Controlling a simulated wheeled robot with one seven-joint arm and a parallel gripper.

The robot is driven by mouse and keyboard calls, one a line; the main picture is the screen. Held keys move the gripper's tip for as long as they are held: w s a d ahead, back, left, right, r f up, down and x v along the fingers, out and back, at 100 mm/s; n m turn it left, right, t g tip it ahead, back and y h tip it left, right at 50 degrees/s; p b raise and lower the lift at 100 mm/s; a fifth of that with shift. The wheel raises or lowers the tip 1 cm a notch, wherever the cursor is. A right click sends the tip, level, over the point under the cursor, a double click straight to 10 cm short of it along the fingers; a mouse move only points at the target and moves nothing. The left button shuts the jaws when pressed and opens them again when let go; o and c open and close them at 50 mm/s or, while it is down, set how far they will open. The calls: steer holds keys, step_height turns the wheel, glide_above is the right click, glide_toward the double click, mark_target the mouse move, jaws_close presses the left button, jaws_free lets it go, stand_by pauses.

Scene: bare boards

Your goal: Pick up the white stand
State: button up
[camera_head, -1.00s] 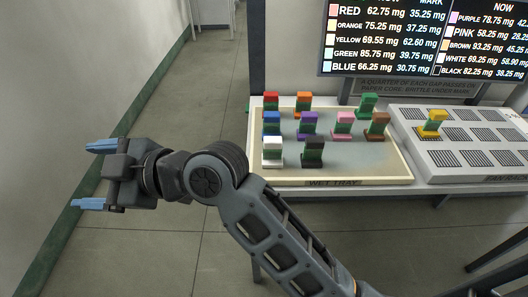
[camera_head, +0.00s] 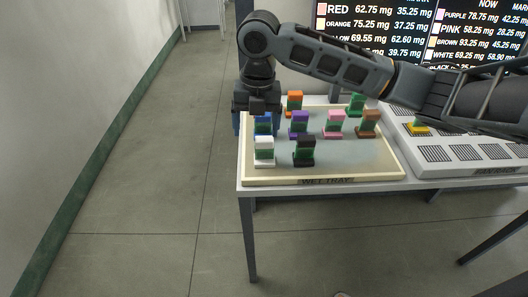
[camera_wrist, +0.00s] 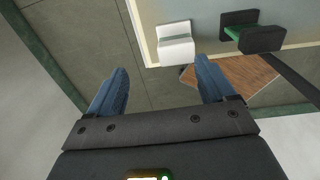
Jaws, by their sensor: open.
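The white stand (camera_head: 264,146) stands upright at the front left corner of the wet tray (camera_head: 330,167), with a green band across its middle. In the wrist view the white stand (camera_wrist: 176,43) appears beyond my fingertips, closer to the right finger and not between them. My gripper (camera_head: 257,124) points down over the tray's left edge, above and behind the white stand in the head view. Its blue fingers (camera_wrist: 162,68) are spread apart and empty. My gripper and arm hide the red stand's place and partly cover the blue stand (camera_head: 263,123).
The black stand (camera_head: 304,149) is just right of the white one. Purple (camera_head: 299,122), orange (camera_head: 295,100), pink (camera_head: 334,122), brown (camera_head: 368,121) and green (camera_head: 356,103) stands are farther back. The fan rack (camera_head: 450,150) adjoins on the right. Open floor lies left of the table.

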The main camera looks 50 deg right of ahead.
mark_target(264, 148)
steer(key=shift+s+d, duration=0.4)
steer(key=shift+d, duration=0.2)
steer(key=shift+s+d+f, duration=0.1)
steer(key=shift+d+f, duration=0.1)
step_height(264, 148, down, 7)
steer(key=shift+s+f+p, duration=0.1)
steer(key=shift+f+p, duration=0.1)
steer(key=shift+p, duration=0.5)
steer(key=shift+c, duration=0.2)
steer(key=c, duration=1.1)
